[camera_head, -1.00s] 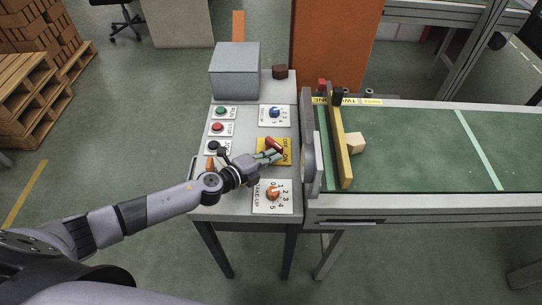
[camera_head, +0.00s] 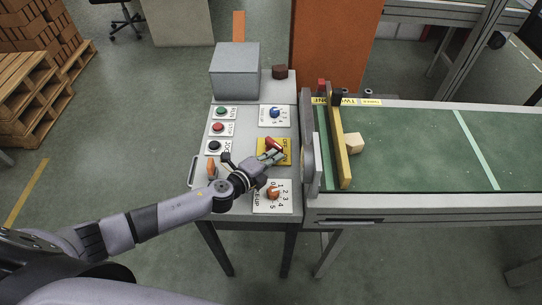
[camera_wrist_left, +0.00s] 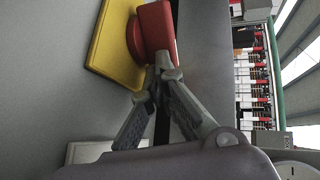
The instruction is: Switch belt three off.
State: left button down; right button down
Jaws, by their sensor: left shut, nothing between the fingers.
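A red rotary switch handle (camera_head: 272,144) sits on a yellow plate (camera_head: 262,158) on the grey control desk. The plate's lettering is partly hidden by my gripper. My left gripper (camera_head: 272,157) is shut and empty, with its fingertips just on the near side of the red handle. In the left wrist view, the red handle (camera_wrist_left: 158,28) stands out from the yellow plate (camera_wrist_left: 108,45), and the closed fingertips (camera_wrist_left: 160,72) are right at its lower end. I cannot tell whether they touch. My right gripper is not in view.
The desk also holds green (camera_head: 221,111), red (camera_head: 218,128) and black (camera_head: 214,146) push buttons, a blue knob (camera_head: 275,113) and an orange knob (camera_head: 273,192). A grey box (camera_head: 235,70) stands behind. The green conveyor (camera_head: 420,150) carries a wooden block (camera_head: 354,143).

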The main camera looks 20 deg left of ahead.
aim_at(284, 161)
pick_arm(q)
jog(key=shift+w+d+p, duration=0.1)
jog(key=shift+d+p, duration=0.25)
jog(key=shift+d, duration=0.1)
jog(key=shift+w+d, duration=0.15)
jog(key=shift+d, duration=0.2)
jog(key=shift+w+d, duration=0.65)
jog(key=shift+w, duration=0.05)
dwell(0.6)
jog(key=v, duration=1.1)
jog(key=shift+s+a+r, duration=0.1)
jog(key=shift+s+a, duration=0.1)
jog(key=shift+s, duration=0.25)
